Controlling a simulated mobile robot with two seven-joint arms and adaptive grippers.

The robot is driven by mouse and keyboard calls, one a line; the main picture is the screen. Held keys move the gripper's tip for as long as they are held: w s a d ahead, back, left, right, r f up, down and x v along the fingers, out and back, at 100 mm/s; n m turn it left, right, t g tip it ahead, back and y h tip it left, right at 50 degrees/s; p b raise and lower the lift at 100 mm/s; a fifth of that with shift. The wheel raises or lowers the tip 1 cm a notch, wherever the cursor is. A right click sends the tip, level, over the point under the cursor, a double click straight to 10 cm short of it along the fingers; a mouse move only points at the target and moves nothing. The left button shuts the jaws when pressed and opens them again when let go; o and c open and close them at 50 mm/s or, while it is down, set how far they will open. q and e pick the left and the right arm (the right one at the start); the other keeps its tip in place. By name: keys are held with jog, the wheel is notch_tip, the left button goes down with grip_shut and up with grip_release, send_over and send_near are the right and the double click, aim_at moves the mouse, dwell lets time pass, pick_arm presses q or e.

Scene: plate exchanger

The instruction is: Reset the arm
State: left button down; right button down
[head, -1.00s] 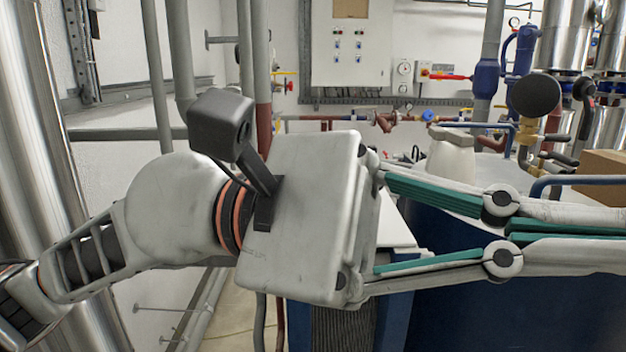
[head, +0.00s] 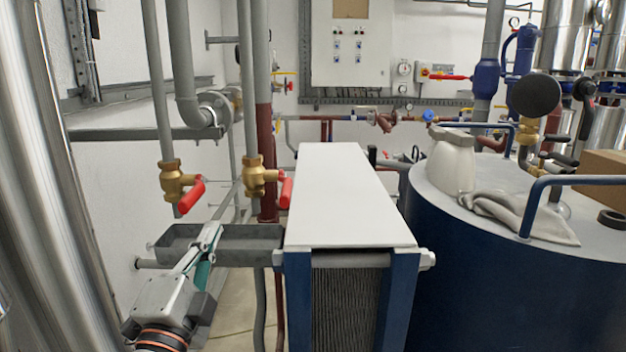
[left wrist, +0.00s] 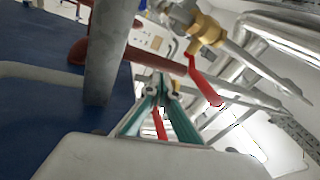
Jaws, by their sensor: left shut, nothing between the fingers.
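My left gripper (head: 212,236) shows at the lower left of the head view, pointing up and away, in front of the grey tray beside the plate exchanger. It is shut and holds nothing. In the left wrist view its green-padded fingers (left wrist: 160,88) come together. A red-handled brass valve (left wrist: 205,40) shows beyond them there. My right gripper is not in view.
The plate exchanger (head: 340,200) with its white top stands in the middle. A grey tray (head: 255,235) juts from its left side. Two brass valves with red handles (head: 186,195) (head: 286,192) hang above the tray. A blue tank (head: 455,270) with a cloth (head: 520,218) on top fills the right.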

pick_arm(q)
jog(key=s+a+f+n+g+y, duration=0.25)
jog(key=a+f, duration=0.25)
jog(key=f, duration=0.5)
jog(key=s+a+f+n+g+y, duration=0.25)
jog(key=a+f+g, duration=0.2)
jog(key=f, duration=0.65)
jog(key=s+a+f+n+g+y, duration=0.15)
jog(key=s+a+f+g, duration=0.3)
jog(key=s+f, duration=0.45)
jog(key=s+a+f+n+g, duration=0.3)
jog(key=s+a+f, duration=0.2)
jog(key=s+f, duration=0.35)
jog(key=w+d+f+n+t+h, duration=0.1)
jog(key=d+f+n+t+h, duration=0.1)
jog(key=d+f+h, duration=0.5)
jog(key=d+f+t, duration=0.1)
jog(key=d+f, duration=0.5)
jog(key=d, duration=0.3)
jog(key=shift+w+f+n+t, duration=0.15)
jog(key=shift+w+n+t, duration=0.15)
jog(key=shift+n+t, duration=0.05)
jog(key=shift+d+h, duration=0.1)
jog(key=shift+h, duration=0.15)
